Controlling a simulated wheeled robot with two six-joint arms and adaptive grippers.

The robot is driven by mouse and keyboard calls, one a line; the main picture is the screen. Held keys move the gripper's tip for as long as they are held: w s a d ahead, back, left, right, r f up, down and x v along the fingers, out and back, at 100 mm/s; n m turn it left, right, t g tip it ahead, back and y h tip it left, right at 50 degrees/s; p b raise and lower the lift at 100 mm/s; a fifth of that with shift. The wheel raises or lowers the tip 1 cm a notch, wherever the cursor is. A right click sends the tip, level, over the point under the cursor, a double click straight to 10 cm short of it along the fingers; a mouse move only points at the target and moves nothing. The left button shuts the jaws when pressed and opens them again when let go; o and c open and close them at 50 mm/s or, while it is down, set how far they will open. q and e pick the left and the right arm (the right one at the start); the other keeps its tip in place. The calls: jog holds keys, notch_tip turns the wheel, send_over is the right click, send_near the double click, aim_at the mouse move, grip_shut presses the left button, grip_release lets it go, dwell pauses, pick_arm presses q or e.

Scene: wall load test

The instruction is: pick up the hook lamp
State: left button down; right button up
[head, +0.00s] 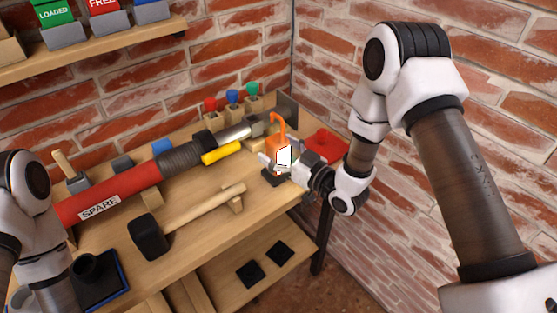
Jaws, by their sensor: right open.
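The hook lamp (279,122) is orange with a hook at its top and a bright white panel on its front. It stands upright near the right end of the wooden workbench. My right gripper (277,163) is at the lamp's lower body, coming in from the right. It is open, with its fingers by the lamp and partly overlapping it. Whether they touch it I cannot tell. My left arm shows at the left edge of the head view, but its gripper is not visible.
A red tube marked SPARE (110,196) lies along the workbench (215,236). A black-headed mallet (150,236), a yellow cylinder (222,152) and a red object (325,143) are near the lamp or in front. Brick walls close off the back and right. A shelf (110,57) holds labelled bins.

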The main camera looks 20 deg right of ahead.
grip_shut()
jog(key=shift+r, duration=0.1)
